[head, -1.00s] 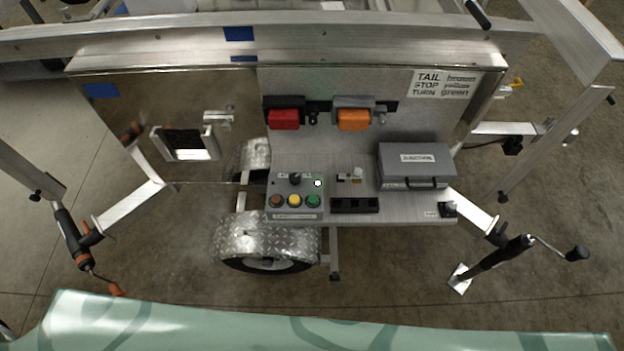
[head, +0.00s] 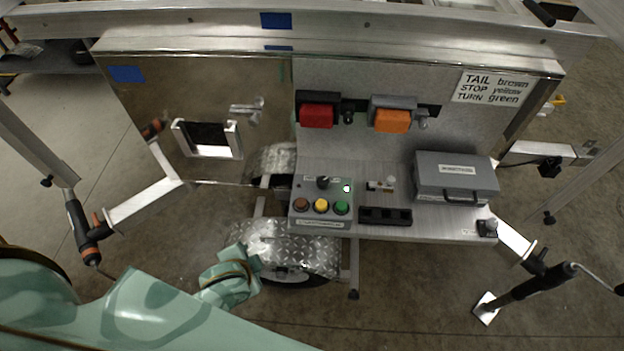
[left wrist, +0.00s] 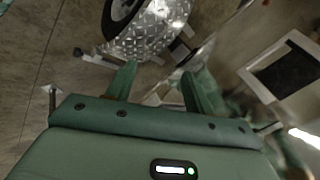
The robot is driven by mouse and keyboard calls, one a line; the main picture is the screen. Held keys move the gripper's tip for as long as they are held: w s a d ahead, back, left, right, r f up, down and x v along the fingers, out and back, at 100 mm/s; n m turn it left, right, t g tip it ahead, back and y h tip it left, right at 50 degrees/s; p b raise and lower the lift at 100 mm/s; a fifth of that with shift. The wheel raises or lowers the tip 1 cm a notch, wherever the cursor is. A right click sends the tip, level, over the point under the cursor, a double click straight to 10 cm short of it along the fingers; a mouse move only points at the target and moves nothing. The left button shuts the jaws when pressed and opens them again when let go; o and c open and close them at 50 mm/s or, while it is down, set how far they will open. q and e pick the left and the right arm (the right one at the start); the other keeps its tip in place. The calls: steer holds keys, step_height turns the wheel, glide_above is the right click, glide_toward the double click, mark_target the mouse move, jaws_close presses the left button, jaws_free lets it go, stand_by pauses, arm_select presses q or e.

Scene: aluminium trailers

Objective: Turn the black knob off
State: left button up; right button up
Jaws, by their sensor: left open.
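The black knob (head: 323,182) stands on top of a grey control box (head: 301,211) on the metal shelf, in the head view. A small lit green-white lamp (head: 347,188) is to its right. Brown, yellow and green buttons are in front of it. My left arm reaches in from the lower left, its wrist end below and left of the box, apart from the knob. In the left wrist view my left gripper (left wrist: 159,68) is open and empty, with its two fingers spread. The knob does not show in that view. My right gripper is not in view.
A black tray (head: 385,223) and a grey case (head: 455,178) sit right of the box. Red (head: 316,116) and orange (head: 391,120) lamps are on the panel behind. A fender (head: 300,240) and wheel lie below the shelf. A crank jack (head: 530,285) stands at right.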

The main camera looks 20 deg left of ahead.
arm_select(q)
steer(key=w+d+r+m+t+h+b, duration=0.1)
steer(key=w+d+r+m+t, duration=0.4)
steer(key=r, duration=0.4)
steer(key=w+d+r+m+t+h, duration=0.2)
steer(key=w+d+r+t, duration=0.1)
steer(key=w+r, duration=0.5)
steer(key=w+d+r+m+t+h+b, duration=0.1)
steer(key=w+d+r+m+t, duration=0.35)
steer(key=r, duration=0.45)
steer(key=d+r+m+g+h, duration=0.3)
steer(key=d+r+m+h, duration=0.8)
steer(key=d+m+h, duration=0.45)
steer(key=s+d+m+g+h, duration=0.35)
steer(key=m+g, duration=0.35)
steer(key=m, duration=0.5)
steer(key=m+g+y, duration=0.9)
steer(key=m+y, duration=1.2)
glide_above(323, 180)
step_height(323, 180, down, 14)
steer(key=shift+t, duration=0.25)
step_height(323, 180, down, 16)
steer(key=b, duration=0.4)
steer(key=shift+r+b, duration=0.2)
steer(key=shift+b, duration=0.1)
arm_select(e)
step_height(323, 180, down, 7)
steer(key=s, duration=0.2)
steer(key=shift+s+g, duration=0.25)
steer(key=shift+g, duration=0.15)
